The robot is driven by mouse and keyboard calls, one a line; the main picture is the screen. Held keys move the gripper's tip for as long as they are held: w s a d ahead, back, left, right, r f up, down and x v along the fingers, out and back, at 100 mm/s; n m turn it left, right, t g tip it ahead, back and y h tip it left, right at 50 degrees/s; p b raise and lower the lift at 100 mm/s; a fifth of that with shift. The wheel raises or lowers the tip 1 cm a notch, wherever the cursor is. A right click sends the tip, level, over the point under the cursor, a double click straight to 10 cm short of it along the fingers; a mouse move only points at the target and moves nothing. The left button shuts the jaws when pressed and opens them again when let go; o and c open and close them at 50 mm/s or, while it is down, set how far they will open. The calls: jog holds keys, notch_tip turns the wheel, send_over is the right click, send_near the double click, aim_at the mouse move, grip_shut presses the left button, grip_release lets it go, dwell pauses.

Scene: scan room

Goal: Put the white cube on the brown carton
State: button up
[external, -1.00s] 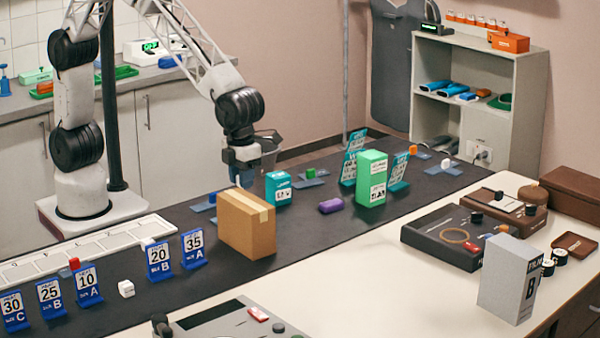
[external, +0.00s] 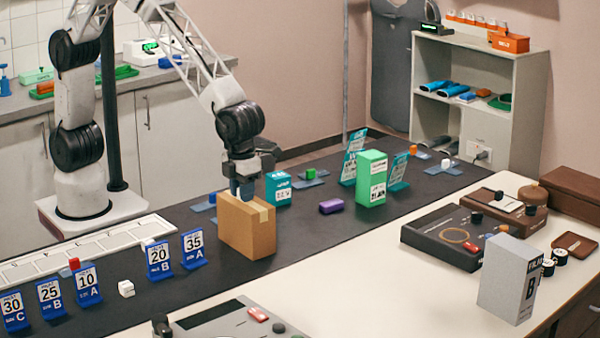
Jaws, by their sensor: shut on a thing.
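The brown carton (external: 250,232) stands upright on the dark mat, with a tan tape strip along its top and side. My gripper (external: 243,191) points down at the carton's top, near its back edge. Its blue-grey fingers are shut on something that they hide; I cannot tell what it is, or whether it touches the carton.
Blue number stands (external: 160,260) are left of the carton. A teal box (external: 278,188), a purple block (external: 331,206) and a tall green box (external: 371,180) are to its right. A blue cube (external: 213,197) is close behind it. The mat in front of the purple block is clear.

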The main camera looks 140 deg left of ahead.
jog(key=shift+f, duration=0.15)
jog(key=o, duration=0.9)
notch_tip(320, 180, up, 12)
jog(key=shift+r, duration=0.15)
dwell(0.8)
